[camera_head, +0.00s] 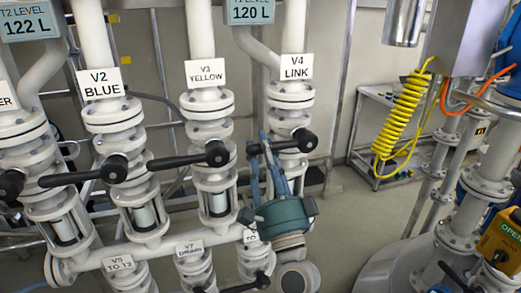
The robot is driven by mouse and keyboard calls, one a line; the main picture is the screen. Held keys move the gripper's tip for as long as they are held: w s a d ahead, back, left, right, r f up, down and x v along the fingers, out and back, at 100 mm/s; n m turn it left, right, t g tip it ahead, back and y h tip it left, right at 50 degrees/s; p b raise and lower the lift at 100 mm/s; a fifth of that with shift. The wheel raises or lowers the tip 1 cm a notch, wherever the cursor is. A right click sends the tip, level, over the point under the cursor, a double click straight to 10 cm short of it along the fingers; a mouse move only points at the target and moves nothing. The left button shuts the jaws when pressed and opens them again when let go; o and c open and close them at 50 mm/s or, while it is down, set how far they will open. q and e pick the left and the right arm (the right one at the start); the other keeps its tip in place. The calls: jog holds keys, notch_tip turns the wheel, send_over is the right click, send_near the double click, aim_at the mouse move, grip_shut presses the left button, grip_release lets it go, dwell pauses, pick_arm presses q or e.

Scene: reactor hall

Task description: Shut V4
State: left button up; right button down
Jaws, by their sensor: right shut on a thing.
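The V4 valve (290,121) is a white flanged valve under the sign "V4 LINK" (296,67), right of centre in the head view. Its black lever (290,145) has a round hub on the right and points left, across the vertical pipe. My right gripper (266,148), teal with blue-grey fingers, comes up from below and is shut on the left part of this lever. The fingers hide part of the lever and of the pipe behind. My left gripper is not in view.
The V3 valve (207,103) and V2 valve (112,115) stand to the left, their black levers also pointing left. Lower valves stand below. A steel vessel and a coiled yellow hose (397,115) are at right. Open floor (350,215) shows between.

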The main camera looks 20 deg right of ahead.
jog(key=shift+d+r, duration=0.1)
jog(key=shift+r, duration=0.25)
jog(key=c, duration=1.7)
grip_release()
jog(key=o, duration=0.3)
jog(key=shift+f, duration=0.1)
jog(key=shift+f, duration=0.1)
jog(key=shift+s+f, duration=0.15)
jog(key=v, duration=1.1)
jog(key=shift+s, duration=0.3)
